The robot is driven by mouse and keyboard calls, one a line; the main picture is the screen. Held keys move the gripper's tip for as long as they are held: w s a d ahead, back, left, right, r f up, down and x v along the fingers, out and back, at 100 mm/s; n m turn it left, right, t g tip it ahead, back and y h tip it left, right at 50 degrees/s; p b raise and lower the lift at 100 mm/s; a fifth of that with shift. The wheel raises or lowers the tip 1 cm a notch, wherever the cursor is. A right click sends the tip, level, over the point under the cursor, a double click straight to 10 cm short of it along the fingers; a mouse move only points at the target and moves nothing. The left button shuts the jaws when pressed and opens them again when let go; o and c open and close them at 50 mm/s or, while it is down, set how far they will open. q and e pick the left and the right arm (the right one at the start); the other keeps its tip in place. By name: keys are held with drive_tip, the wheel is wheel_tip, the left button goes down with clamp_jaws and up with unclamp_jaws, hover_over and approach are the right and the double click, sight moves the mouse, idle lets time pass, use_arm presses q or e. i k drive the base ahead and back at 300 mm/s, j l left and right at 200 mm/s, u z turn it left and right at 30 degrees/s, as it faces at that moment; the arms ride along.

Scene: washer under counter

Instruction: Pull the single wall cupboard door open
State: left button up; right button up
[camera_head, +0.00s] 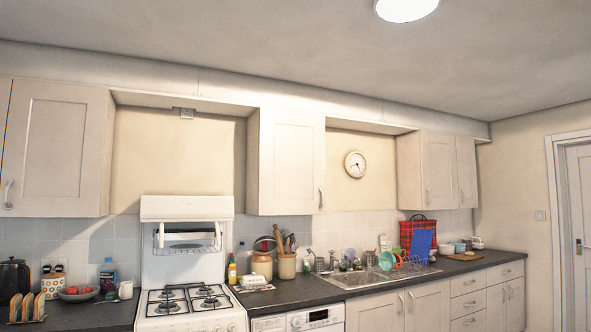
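The single wall cupboard door (291,162) is in the middle of the head view, cream and framed. It looks shut, flush against its cupboard. Its curved metal handle (321,198) is upright near the lower right corner of the door. The cupboard's plain left side (253,165) also shows. Neither of my grippers is in the picture, so I cannot see their state or how far they are from the door.
Below the cupboard runs a dark counter (300,291) with a utensil jar (287,266), a sink (352,281) and a washer (297,322). A white cooker (190,300) stands to the left. Other wall cupboards hang left (57,150) and right (438,170). The wall beside the clock (355,164) is clear.

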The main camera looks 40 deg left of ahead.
sight(293, 176)
drive_tip(key=i+j+u, duration=0.8)
drive_tip(key=i, duration=0.65)
drive_tip(key=i+u, duration=0.2)
drive_tip(key=i, duration=0.65)
